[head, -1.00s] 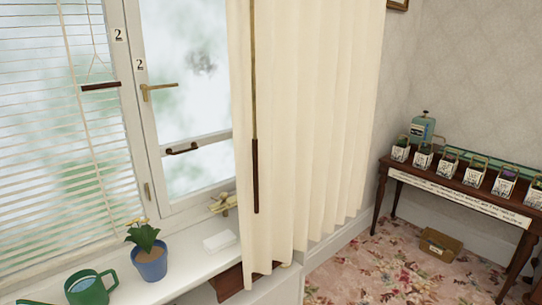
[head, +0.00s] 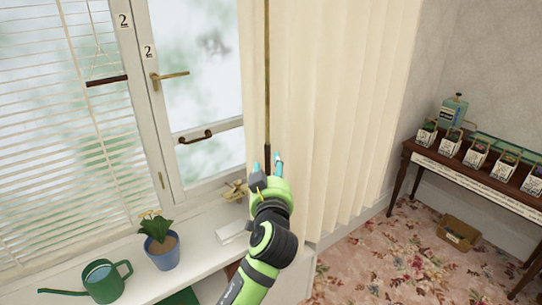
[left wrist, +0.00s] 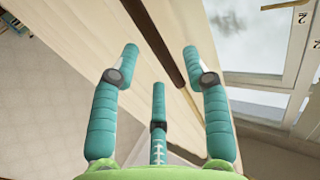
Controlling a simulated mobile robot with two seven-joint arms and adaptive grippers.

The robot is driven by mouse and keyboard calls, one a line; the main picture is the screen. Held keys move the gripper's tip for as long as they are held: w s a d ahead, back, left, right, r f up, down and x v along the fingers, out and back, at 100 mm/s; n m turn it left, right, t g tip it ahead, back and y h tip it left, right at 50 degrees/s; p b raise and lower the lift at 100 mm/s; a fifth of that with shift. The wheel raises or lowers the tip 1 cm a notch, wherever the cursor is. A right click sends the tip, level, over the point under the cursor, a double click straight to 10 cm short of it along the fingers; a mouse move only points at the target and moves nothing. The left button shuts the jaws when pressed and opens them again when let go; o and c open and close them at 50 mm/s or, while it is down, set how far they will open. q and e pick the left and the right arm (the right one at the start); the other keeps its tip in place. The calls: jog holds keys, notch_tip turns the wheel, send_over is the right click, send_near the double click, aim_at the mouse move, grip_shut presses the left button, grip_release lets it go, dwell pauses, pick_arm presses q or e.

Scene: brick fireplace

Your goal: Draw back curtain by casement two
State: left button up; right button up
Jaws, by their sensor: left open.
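The cream curtain (head: 340,110) hangs in long folds over the right side of the window by casement two (head: 200,65), a white frame marked "2" with a brass handle. A thin brass draw rod (head: 267,70) with a dark wooden grip hangs in front of the curtain. My left gripper (head: 267,163) is at the grip's height in the head view and covers its lower part. In the left wrist view my left gripper (left wrist: 160,58) has its teal fingers spread, and the dark grip (left wrist: 150,36) runs slantwise beyond and between the fingertips. I cannot tell whether they touch. My right gripper is out of view.
On the sill are a potted plant (head: 161,250), a green watering can (head: 104,281), a white box (head: 232,231) and a brass piece (head: 236,191). A blind (head: 60,140) covers the left pane. A dark table (head: 480,172) with small planters stands right; a box (head: 458,233) lies on the carpet.

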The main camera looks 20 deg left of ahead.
aim_at(269, 164)
pick_arm(q)
jog(key=p+x, duration=0.1)
jog(key=x, duration=0.2)
jog(key=shift+w+a+f, duration=0.1)
jog(key=shift+w+a, duration=0.05)
jog(key=shift+w, duration=0.1)
grip_shut()
jog(key=shift+w, duration=0.1)
